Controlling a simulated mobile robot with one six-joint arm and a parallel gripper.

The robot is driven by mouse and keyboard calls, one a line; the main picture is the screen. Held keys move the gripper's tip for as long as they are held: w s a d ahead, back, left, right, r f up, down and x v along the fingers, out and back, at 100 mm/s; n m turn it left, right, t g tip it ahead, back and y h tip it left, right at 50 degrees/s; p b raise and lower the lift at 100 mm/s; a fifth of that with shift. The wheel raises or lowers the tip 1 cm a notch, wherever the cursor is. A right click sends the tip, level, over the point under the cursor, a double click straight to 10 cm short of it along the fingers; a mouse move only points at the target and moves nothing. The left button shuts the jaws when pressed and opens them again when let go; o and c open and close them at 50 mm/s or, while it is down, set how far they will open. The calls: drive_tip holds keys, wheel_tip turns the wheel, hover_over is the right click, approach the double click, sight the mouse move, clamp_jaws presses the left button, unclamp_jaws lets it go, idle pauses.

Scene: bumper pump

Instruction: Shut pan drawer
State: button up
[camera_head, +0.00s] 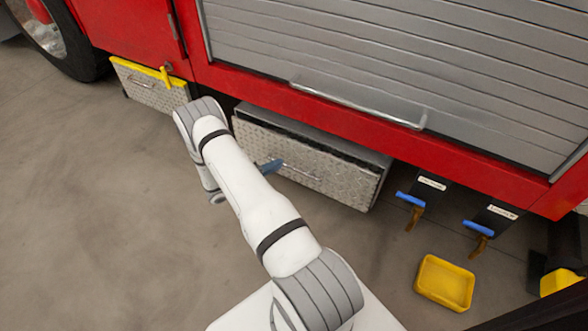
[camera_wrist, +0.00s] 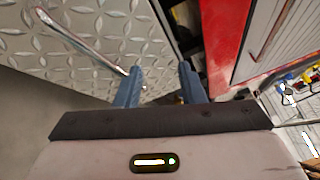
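The pan drawer (camera_head: 335,178) is a diamond-plate metal box low under the red truck. It stands out from the truck body, and a dark gap shows along its top. Its front face (camera_wrist: 100,22) fills the upper left of the wrist view, with a bar handle (camera_wrist: 82,42) across it. My gripper (camera_wrist: 160,68) is open, its two blue fingers apart with nothing seen held between them. The left finger is by the handle's end; whether it touches is unclear. In the head view my arm hides most of the gripper, and one blue finger shows before the drawer front.
A smaller diamond-plate box (camera_head: 150,88) with a yellow bar is at left, near the wheel (camera_head: 62,40). Blue-handled valves (camera_head: 410,200) hang to the right, above a yellow tray (camera_head: 444,283) on the floor. A rolled shutter (camera_head: 400,60) is above. The left floor is clear.

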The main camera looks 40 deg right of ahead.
sight(293, 168)
wheel_tip(293, 168, down, 8)
drive_tip(key=n+t+h, duration=0.2)
drive_tip(key=n+t, duration=0.1)
drive_tip(key=n, duration=0.2)
drive_tip(key=shift+t, duration=0.3)
drive_tip(key=d, duration=0.2)
drive_tip(key=d+r+b, duration=0.1)
drive_tip(key=d, duration=0.2)
drive_tip(key=d+b, duration=0.1)
drive_tip(key=d, duration=0.2)
drive_tip(key=shift+s+r, duration=0.2)
drive_tip(key=shift+a, duration=0.1)
clamp_jaws()
